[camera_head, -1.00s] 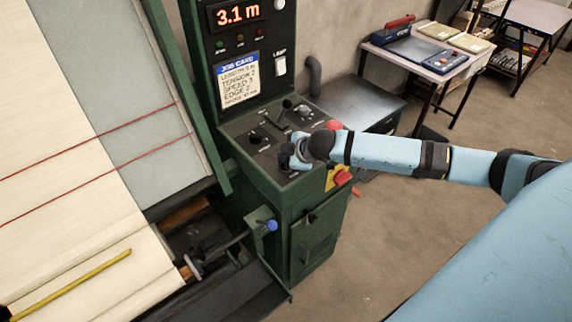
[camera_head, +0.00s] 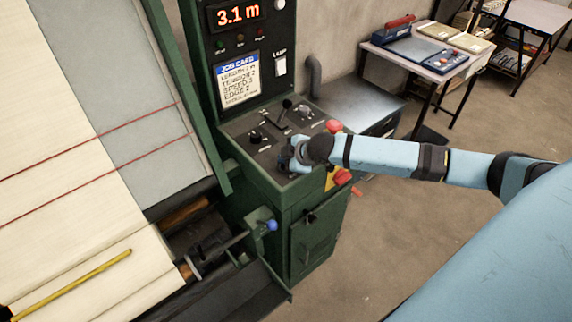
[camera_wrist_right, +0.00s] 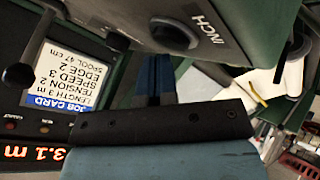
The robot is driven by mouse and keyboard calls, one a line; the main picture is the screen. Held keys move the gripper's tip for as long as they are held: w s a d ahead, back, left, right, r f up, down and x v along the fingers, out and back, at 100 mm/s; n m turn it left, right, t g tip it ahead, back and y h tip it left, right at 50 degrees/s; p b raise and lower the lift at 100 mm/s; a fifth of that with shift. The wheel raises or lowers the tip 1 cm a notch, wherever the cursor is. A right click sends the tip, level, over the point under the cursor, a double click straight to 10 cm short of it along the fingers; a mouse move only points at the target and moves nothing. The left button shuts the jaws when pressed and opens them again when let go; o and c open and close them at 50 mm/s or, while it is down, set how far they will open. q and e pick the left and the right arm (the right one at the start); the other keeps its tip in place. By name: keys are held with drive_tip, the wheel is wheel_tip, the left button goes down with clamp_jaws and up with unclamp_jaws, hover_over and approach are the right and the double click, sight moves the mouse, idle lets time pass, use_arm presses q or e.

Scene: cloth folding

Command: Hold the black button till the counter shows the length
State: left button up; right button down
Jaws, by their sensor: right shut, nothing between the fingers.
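The counter (camera_head: 239,14) on the green machine shows 3.1 m in red. The job card (camera_head: 238,80) below it reads length 3 m; it also shows upside down in the right wrist view (camera_wrist_right: 62,78). My right gripper (camera_head: 292,160) is shut and empty over the near part of the control panel (camera_head: 235,130). It hides what lies under it there. In the right wrist view a round black button (camera_wrist_right: 175,35) sits beside the word INCH, just beyond my blue fingers (camera_wrist_right: 155,85). I cannot tell whether they touch it. My left gripper is out of view.
A lever with a blue knob (camera_head: 272,225) juts from the cabinet. Pale cloth (camera_head: 70,170) with red lines lies at left. Side tables stand at the back right.

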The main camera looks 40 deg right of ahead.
drive_tip(key=shift+f, duration=0.45)
idle(1.1)
drive_tip(key=shift+r, duration=0.1)
drive_tip(key=shift+r+p, duration=0.85)
drive_tip(key=shift+p, duration=0.15)
wheel_tip(320, 180, up, 3)
drive_tip(key=p, duration=0.3)
drive_tip(key=shift+r, duration=1)
